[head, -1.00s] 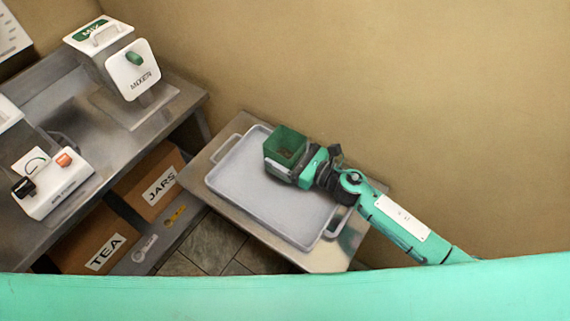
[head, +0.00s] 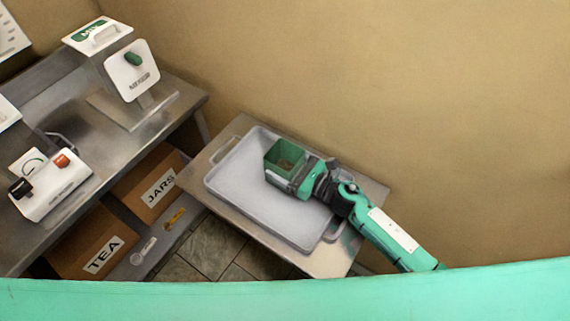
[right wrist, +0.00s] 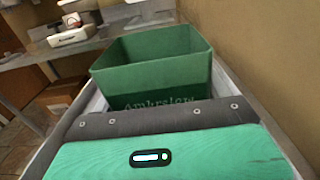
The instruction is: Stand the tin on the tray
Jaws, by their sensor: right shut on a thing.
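The green square open-topped tin (head: 284,158) is upright at the far part of the grey tray (head: 262,212). I cannot tell whether its base touches the tray. My right gripper (head: 292,180) is shut on the tin, reaching in from the right. In the right wrist view the tin (right wrist: 155,62) stands just beyond the gripper, with lettering on its near wall. The gripper hides the lower part of that wall. My left gripper is not in view.
The tray lies on a metal table (head: 335,262) against the tan wall. A steel counter (head: 180,98) at left carries a mixer (head: 130,68) and a white device (head: 50,185). Boxes marked JARS (head: 140,180) and TEA (head: 85,240) sit beneath it. Most of the tray is bare.

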